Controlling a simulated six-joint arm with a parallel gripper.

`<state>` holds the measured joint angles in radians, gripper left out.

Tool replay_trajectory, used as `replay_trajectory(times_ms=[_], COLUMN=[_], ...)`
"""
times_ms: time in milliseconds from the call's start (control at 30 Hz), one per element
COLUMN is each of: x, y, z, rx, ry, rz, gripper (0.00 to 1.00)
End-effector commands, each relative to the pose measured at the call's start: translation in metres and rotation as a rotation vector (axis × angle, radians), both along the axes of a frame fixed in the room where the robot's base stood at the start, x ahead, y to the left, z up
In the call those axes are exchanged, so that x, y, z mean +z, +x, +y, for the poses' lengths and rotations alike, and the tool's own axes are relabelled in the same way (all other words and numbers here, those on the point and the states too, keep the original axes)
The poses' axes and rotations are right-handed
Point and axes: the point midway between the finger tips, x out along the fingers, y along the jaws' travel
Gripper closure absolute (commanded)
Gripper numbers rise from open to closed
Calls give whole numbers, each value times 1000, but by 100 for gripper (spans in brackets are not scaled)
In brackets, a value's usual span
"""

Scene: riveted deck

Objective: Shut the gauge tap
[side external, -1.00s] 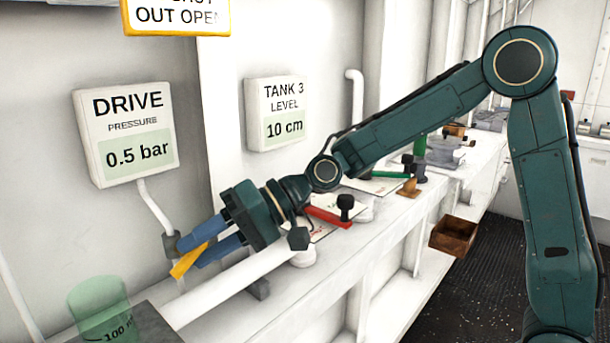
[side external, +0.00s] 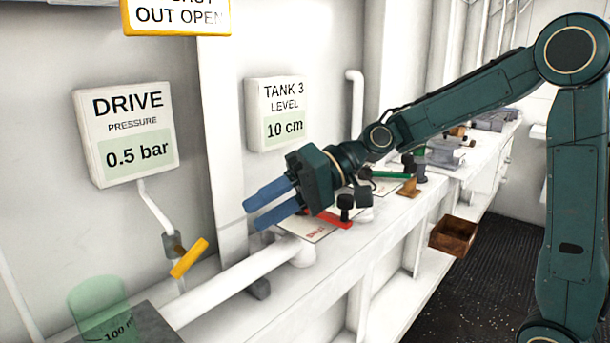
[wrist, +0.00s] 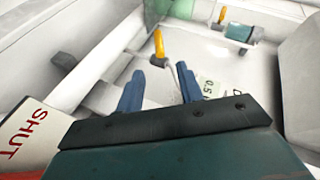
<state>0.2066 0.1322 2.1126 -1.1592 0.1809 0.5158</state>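The gauge tap is a grey body (side external: 173,244) with a yellow lever (side external: 189,258), on the thin white pipe below the DRIVE pressure panel (side external: 125,135), which reads 0.5 bar. The lever points out from the wall, slanting across the line of the pipe. In the wrist view the lever (wrist: 159,43) shows beyond and between the blue fingers. My gripper (side external: 252,215) is open and empty, up and right of the lever and clear of it. The fingers also show apart in the wrist view (wrist: 160,78).
A thick white pipe (side external: 235,285) runs along below the tap. A red lever (side external: 333,219) and a card lie on the bench behind my gripper. A green see-through measure (side external: 98,305) stands at lower left. A yellow-edged sign (side external: 175,17), cut off by the frame, reads "OUT OPEN".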

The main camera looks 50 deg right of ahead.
Motion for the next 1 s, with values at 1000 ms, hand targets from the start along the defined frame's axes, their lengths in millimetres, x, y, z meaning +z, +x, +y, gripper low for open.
replay_trajectory(times_ms=[1000], x=[5], y=[5], z=[35], rx=[439], ry=[-605], rz=[-522], gripper=[100])
